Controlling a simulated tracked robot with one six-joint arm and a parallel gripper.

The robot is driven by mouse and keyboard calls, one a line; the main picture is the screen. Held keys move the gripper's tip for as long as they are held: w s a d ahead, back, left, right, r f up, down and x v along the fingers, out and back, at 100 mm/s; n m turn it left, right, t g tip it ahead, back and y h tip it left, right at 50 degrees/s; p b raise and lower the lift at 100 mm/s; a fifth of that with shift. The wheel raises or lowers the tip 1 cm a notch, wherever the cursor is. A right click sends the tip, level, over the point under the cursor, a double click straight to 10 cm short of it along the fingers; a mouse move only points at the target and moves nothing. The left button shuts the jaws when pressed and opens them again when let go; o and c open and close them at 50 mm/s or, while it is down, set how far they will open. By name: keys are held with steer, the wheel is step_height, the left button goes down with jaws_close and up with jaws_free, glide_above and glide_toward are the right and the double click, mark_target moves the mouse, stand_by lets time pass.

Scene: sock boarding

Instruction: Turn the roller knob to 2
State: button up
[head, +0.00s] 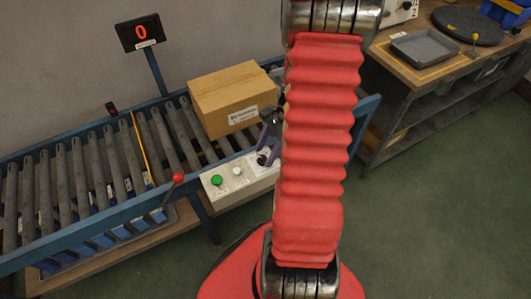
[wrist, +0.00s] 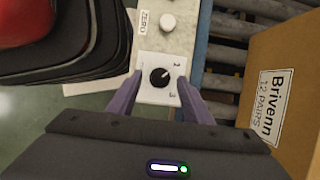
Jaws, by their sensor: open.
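In the head view the knob (head: 262,160) sits at the right end of the pale control box (head: 222,196). My gripper (wrist: 158,80) is open, its purple fingers on either side of the knob plate; contact with the knob cannot be told. It also shows in the head view (head: 268,138), partly behind my arm.
A white button (head: 237,170) and a green button (head: 216,181) share the box. A cardboard box (head: 228,97) stands on the roller conveyor (head: 100,165). A display (head: 140,32) reads 0. A red-tipped lever (head: 178,178) stands left. A workbench (head: 440,75) is at right.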

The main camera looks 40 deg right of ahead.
steer(key=shift+w+a+f, duration=0.1)
steer(key=shift+a+f, duration=0.15)
steer(key=shift+f, duration=0.35)
steer(key=shift+c, duration=0.4)
